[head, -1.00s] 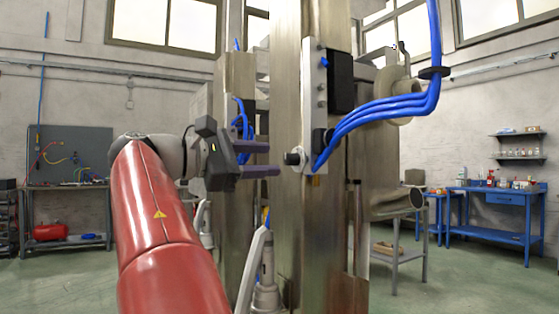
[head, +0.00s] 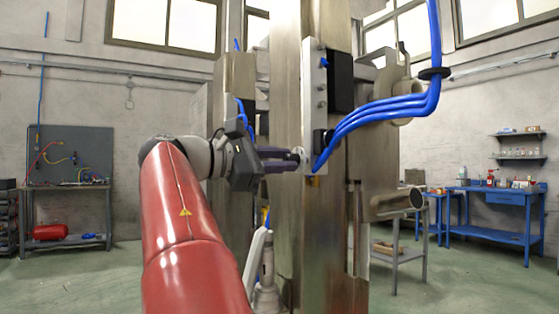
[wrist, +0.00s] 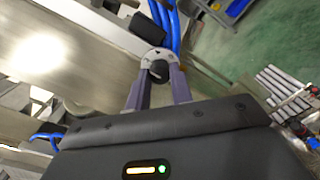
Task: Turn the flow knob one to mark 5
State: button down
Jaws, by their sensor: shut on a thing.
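The flow knob is a small dark knob with a pale round dial around it, on the side plate of the metal column. In the wrist view the knob (wrist: 158,71) sits between my two purple fingers, and the dial (wrist: 157,56) shows just beyond the fingertips. My gripper (head: 298,160) is at the knob in the head view, with its fingers against it. It is shut on the knob. The fingers hide most of the knob in the head view. I cannot read the dial's marks or the knob's setting.
Blue hoses (head: 385,112) bend away from the column (head: 290,85) just right of my gripper. A black box (head: 341,80) is mounted above the knob. A pipe stub (head: 400,202) juts out at lower right. A blue workbench (head: 500,197) stands far right.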

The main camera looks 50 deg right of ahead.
jog(key=shift+m, duration=0.4)
jog(key=m+b, duration=0.5)
jog(key=m, duration=1.3)
jog(key=shift+f+m, duration=0.1)
jog(key=shift+m, duration=0.2)
jog(key=shift+t, duration=0.3)
jog(key=c, duration=1.2)
grip_release()
jog(key=shift+c, duration=0.2)
